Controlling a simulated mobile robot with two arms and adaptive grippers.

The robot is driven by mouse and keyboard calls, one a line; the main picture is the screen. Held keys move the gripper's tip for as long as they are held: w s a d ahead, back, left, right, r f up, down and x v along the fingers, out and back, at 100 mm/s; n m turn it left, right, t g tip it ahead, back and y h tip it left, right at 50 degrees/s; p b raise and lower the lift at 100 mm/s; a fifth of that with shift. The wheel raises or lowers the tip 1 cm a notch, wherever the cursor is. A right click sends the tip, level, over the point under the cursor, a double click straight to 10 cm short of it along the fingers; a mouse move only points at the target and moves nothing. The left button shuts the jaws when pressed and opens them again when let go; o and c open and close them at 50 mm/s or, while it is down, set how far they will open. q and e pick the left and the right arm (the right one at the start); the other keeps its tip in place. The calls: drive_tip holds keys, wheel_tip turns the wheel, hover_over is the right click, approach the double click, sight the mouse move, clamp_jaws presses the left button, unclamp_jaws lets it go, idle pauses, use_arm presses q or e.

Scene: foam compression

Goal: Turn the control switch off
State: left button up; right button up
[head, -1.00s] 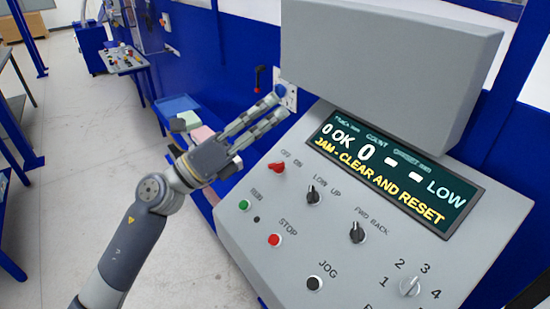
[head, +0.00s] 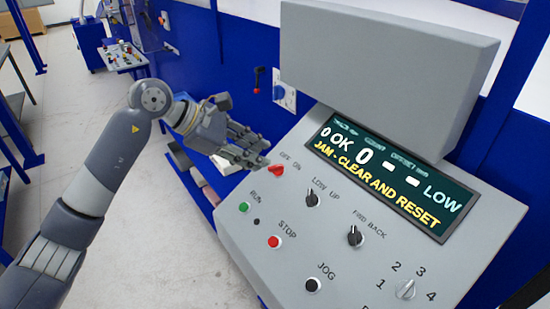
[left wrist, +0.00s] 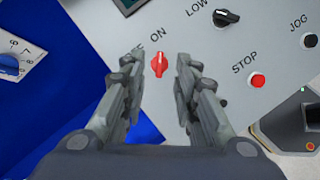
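The red OFF/ON control switch (head: 275,171) is a small knob at the upper left of the grey sloping panel. In the left wrist view the red knob (left wrist: 160,64) lies between the fingertips, below the ON label; the OFF label is mostly hidden by a finger. Its handle seems to point toward ON. My left gripper (head: 262,160) is open and empty, its fingertips just up and left of the switch in the head view. Its two fingers stand apart in the left wrist view (left wrist: 161,76); contact with the knob cannot be told.
On the panel (head: 330,245) are a LOW/UP knob (head: 312,198), a FWD/BACK knob (head: 355,236), a green RUN button (head: 243,207) and a red STOP button (head: 274,242). The display (head: 392,178) reads "JAM - CLEAR AND RESET". A grey box (head: 385,75) overhangs it.

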sight(279, 166)
use_arm(q)
drive_tip(key=p+x, duration=0.2)
drive_tip(key=x, duration=0.3)
drive_tip(key=shift+d, duration=0.35)
drive_tip(key=shift+w+d+f, duration=0.15)
drive_tip(key=shift+d+f, duration=0.15)
drive_tip(key=shift+f, duration=0.2)
clamp_jaws()
